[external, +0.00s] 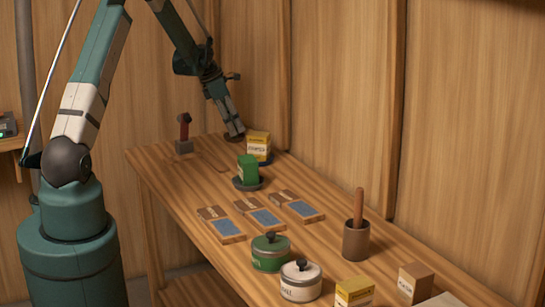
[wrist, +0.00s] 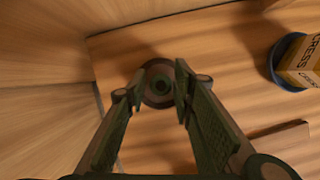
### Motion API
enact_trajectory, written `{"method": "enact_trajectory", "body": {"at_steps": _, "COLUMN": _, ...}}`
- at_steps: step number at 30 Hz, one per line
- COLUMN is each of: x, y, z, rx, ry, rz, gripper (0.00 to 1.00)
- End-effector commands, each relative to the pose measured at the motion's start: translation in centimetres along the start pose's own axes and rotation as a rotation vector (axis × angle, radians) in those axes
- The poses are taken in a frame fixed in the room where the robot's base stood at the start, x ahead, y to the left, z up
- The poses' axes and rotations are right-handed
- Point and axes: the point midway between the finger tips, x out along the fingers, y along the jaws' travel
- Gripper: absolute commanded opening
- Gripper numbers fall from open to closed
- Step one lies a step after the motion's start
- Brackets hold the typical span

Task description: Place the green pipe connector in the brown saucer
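The brown saucer (wrist: 148,98) lies on the bench below my gripper (wrist: 158,90) in the wrist view. In the external view my gripper (external: 235,132) points down at the far end of the bench, just above the saucer (external: 234,137). The connector cannot be made out there.
A yellow box (external: 258,142) stands in a blue saucer close to the right of my gripper. A green box (external: 248,168) stands in a dark saucer nearer the camera. A red-handled tool (external: 184,128) is to the left. Packets and lidded pots occupy the nearer bench.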

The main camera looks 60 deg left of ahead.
Motion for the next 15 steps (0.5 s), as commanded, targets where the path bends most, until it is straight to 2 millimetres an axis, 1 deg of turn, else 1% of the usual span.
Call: {"method": "enact_trajectory", "body": {"at_steps": 15, "x": -7.4, "y": 0.0, "z": 0.0, "rx": -0.001, "ry": 0.000, "rz": 0.000, "gripper": 0.25}}
